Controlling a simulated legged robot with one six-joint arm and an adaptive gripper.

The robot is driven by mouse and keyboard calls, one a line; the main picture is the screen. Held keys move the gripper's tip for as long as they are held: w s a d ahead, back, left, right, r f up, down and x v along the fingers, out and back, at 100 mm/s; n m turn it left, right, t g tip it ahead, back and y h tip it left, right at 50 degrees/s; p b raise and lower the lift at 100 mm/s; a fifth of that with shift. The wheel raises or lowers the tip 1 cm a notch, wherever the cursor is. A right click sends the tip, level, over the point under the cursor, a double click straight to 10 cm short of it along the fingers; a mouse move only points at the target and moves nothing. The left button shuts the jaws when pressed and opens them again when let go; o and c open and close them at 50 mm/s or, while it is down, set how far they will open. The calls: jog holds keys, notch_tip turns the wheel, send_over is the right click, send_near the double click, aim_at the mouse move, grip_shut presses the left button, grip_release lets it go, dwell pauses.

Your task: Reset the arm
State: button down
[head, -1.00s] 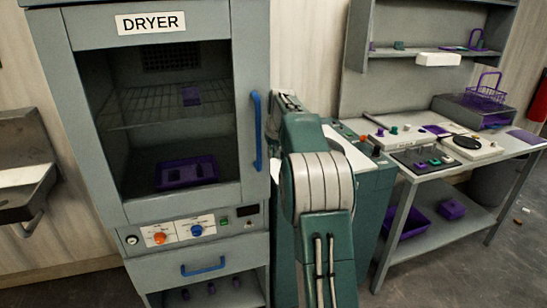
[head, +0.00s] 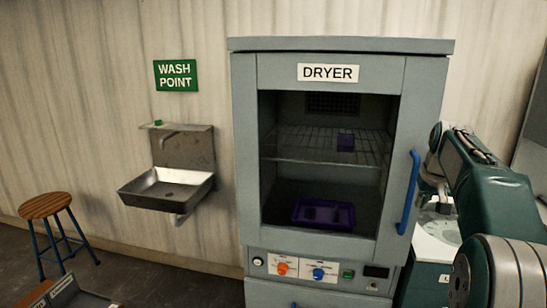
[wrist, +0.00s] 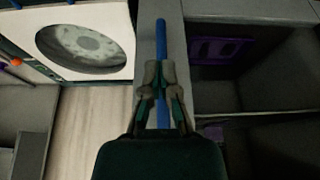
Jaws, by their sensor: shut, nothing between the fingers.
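My gripper (wrist: 160,84) shows in the wrist view with its fingertips together and nothing between them. The blue dryer door handle (wrist: 160,45) lies beyond the fingers in that view, and I cannot tell whether they touch it. In the head view the handle (head: 408,193) is a vertical bar on the right side of the dryer door. My arm (head: 490,200) reaches in from the right beside the dryer (head: 425,120); the gripper's fingers are not clear there.
A metal sink (head: 168,186) hangs left under a WASH POINT sign (head: 176,76). A wooden stool (head: 46,206) stands far left. A white machine with a round top (wrist: 84,40) is beside the dryer.

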jog(key=s+a+r+n, duration=0.1)
jog(key=s+a+r, duration=0.1)
jog(key=s+a, duration=1.3)
jog(key=s+a+f, duration=0.4)
jog(key=s+f, duration=0.1)
jog(key=s, duration=0.3)
jog(key=s+a+f+n+t, duration=0.1)
jog(key=s+a+f, duration=0.4)
jog(key=s, duration=0.4)
jog(key=shift+a+f+y, duration=0.15)
jog(key=shift+f+y, duration=0.15)
jog(key=shift+y, duration=0.1)
